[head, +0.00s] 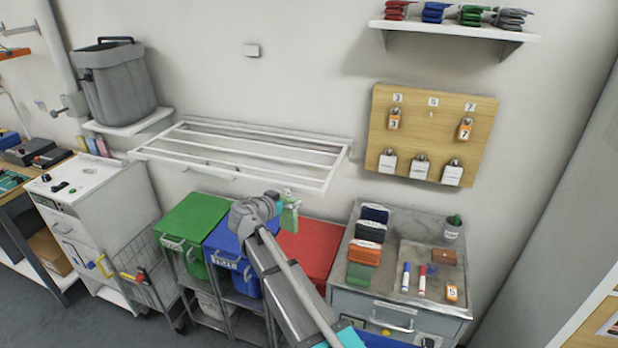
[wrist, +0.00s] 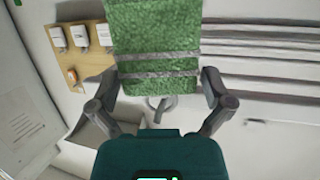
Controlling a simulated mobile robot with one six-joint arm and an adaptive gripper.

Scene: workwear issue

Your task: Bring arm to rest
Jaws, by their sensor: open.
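My gripper (head: 287,201) is at the end of my raised arm, in front of the wall, just below the white slatted rack (head: 240,150). In the wrist view my gripper (wrist: 160,85) has its fingers spread, one on each side of a green textured piece with two grey bands (wrist: 155,45). A small grey ring shows at that piece's edge. In the head view a small green patch (head: 289,218) shows at the gripper. I cannot tell whether the fingers touch the green piece or what bears it.
Green (head: 190,222), blue (head: 228,242) and red (head: 307,250) bins stand under the arm. A grey cabinet (head: 345,295) with pouches and markers is at right. A wooden lock board (head: 380,150) and a shelf (head: 455,31) hang on the wall. The wall above the rack is mostly clear.

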